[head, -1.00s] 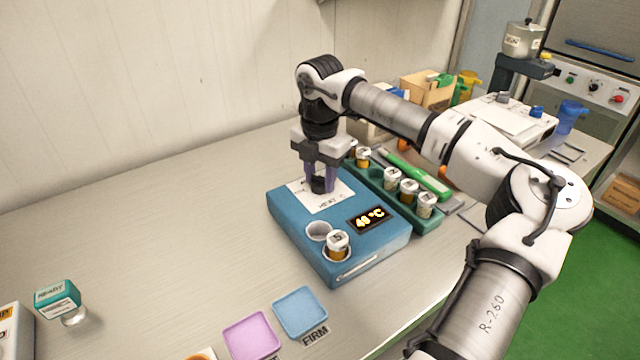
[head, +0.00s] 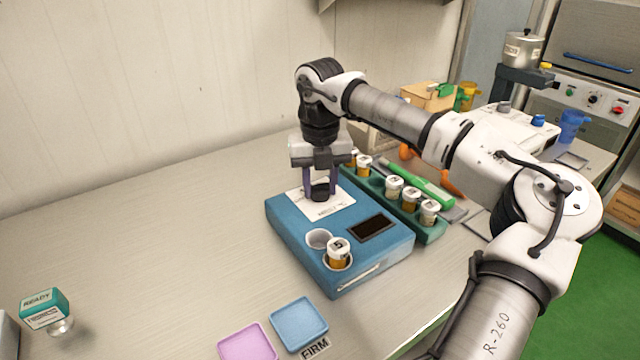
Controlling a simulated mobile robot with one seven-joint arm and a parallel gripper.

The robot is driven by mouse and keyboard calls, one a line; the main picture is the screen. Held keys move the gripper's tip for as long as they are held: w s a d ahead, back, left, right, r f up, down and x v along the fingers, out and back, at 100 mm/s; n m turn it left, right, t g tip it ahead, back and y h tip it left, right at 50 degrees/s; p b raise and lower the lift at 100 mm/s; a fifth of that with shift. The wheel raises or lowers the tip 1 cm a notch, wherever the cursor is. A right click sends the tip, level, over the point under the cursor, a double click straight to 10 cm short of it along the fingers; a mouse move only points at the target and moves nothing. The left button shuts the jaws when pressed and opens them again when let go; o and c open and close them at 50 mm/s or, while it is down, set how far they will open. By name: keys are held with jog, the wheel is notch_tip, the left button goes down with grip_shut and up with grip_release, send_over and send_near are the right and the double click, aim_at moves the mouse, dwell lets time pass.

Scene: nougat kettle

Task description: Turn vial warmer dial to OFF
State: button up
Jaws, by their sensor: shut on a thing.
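The vial warmer (head: 290,237) is a blue box on the bench. Its display (head: 372,228) is dark and shows no digits. The dial (head: 320,190) is a small black knob on the white label plate (head: 338,203) at the back of the warmer's top. My gripper (head: 321,192) points straight down and is shut on the dial. The fingers hide part of the dial, so its pointer cannot be read. A vial with an amber lower part and white cap (head: 338,252) stands in one front well. The well beside it (head: 319,239) is empty.
A green rack (head: 432,226) with several capped vials stands close to the warmer's right side. A blue tray (head: 299,322) and a purple tray (head: 248,345) lie in front. A teal-topped READY stamp (head: 45,308) is at far left.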

aim_at(320, 184)
jog(key=shift+n, duration=0.3)
dwell(0.4)
jog(key=o, duration=1)
jog(key=shift+r, duration=0.1)
notch_tip(320, 184, up, 14)
jog(key=b, duration=0.1)
jog(key=shift+f, duration=0.2)
